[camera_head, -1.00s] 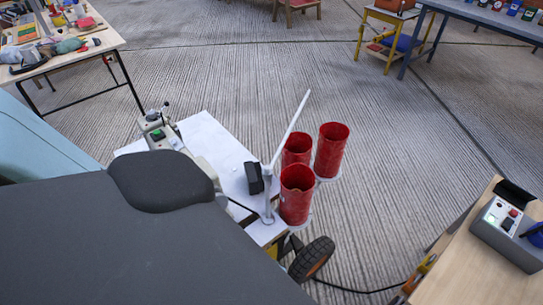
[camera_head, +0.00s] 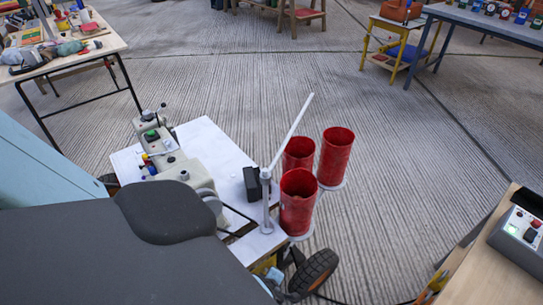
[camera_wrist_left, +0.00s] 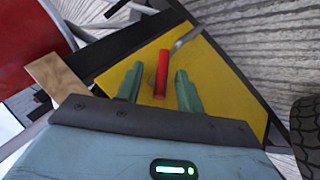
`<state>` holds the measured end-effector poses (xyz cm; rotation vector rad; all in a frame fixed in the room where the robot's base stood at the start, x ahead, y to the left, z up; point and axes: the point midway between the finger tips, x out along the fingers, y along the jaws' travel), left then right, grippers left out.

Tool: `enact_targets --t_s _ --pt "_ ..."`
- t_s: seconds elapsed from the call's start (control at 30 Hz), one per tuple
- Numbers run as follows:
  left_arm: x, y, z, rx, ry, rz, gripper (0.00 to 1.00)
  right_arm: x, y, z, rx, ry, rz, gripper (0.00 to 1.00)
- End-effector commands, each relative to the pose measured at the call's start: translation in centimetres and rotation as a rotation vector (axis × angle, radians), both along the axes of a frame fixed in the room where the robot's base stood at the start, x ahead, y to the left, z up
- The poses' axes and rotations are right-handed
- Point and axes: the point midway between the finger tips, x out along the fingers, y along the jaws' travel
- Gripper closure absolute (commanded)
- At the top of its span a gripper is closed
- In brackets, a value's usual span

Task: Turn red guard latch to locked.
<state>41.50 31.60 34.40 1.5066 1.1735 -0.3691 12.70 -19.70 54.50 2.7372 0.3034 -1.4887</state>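The red guard latch (camera_wrist_left: 162,74) is a straight red bar over a yellow guard plate (camera_wrist_left: 222,88) in the left wrist view. My left gripper (camera_wrist_left: 158,88) is open, with one teal finger on each side of the bar. Gaps show between the bar and both fingers, so it is not gripped. I cannot tell how deep the bar sits between them. In the head view the latch is hidden, and only a sliver of yellow shows low on the white-topped machine cart (camera_head: 207,140). My right gripper is in neither view.
A bent metal rod (camera_wrist_left: 187,37) is just beyond the latch. A dark wheel (camera_wrist_left: 306,130) is at the right. Red cylinders (camera_head: 335,157) and a pale upright arm (camera_head: 290,130) stand at the cart's right side. A wooden bench with a grey control box (camera_head: 520,238) is at lower right.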

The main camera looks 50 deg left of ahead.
Motion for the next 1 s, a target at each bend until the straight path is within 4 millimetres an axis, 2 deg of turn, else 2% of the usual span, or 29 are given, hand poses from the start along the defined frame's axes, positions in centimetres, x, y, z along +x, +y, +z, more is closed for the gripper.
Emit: enact_targets --t_s 0.43,0.7,1.0 --pt "0.32 0.27 -0.39 -0.001 -0.001 0.000 0.63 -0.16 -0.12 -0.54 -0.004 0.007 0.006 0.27" --pt "0.30 0.26 -0.41 -0.001 0.000 -0.001 0.98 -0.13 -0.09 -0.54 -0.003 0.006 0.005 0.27" --pt "0.22 0.43 -0.54 0.002 -0.044 0.001 1.00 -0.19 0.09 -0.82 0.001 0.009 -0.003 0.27"
